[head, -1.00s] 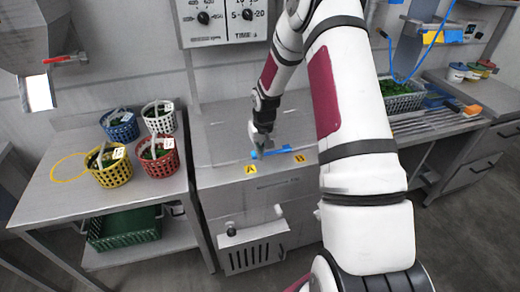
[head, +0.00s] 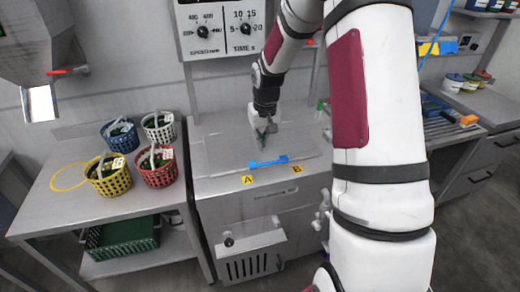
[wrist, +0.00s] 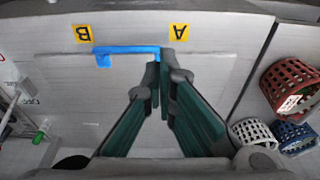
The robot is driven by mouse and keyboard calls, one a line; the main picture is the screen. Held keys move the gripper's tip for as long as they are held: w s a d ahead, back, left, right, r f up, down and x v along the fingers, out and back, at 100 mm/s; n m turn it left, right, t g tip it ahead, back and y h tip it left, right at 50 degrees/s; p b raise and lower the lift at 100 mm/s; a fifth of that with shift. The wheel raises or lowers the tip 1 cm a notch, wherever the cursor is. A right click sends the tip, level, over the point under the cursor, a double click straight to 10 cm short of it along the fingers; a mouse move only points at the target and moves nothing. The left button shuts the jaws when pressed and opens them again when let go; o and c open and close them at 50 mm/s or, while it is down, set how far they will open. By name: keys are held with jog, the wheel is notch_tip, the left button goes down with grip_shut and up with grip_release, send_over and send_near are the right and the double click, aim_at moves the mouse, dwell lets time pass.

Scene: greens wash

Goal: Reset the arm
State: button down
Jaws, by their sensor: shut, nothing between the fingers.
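My gripper (head: 267,130) is above the steel top of the middle unit (head: 215,165), behind the blue handle (head: 268,162). Its fingers are shut and empty. In the wrist view my gripper (wrist: 163,75) shows its green-lined fingers meeting near one end of the blue handle (wrist: 125,50). The handle lies near the front edge of the top, close to the yellow labels A (head: 248,180) and B (head: 297,169). I see a gap between gripper and handle in the head view.
On the left table (head: 45,205) stand blue (head: 120,137), white (head: 158,128), yellow (head: 108,178) and red (head: 155,168) baskets of greens. A yellow ring (head: 68,178) lies beside them. A green crate (head: 125,238) is on the shelf below. A dial panel (head: 222,28) hangs above the middle unit.

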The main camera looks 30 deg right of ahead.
jog(key=shift+s+r, duration=0.15)
jog(key=shift+r, duration=0.3)
jog(key=shift+r, duration=0.1)
jog(key=s+a+r+n+t, duration=0.1)
jog(key=s+a+r, duration=0.4)
jog(key=r, duration=0.3)
jog(key=s+a+r+n, duration=0.1)
jog(key=s+a+r, duration=0.3)
jog(key=r, duration=0.4)
jog(key=s+a+r+t, duration=0.1)
jog(key=s+a+r, duration=0.2)
jog(key=s, duration=0.6)
jog(key=s+a+r+n+t, duration=0.1)
jog(key=s+a+r, duration=0.2)
jog(key=s, duration=0.6)
jog(key=shift+s+a+t, duration=0.25)
jog(key=shift+a+t, duration=0.15)
jog(key=shift+a, duration=0.7)
jog(key=shift+r, duration=0.1)
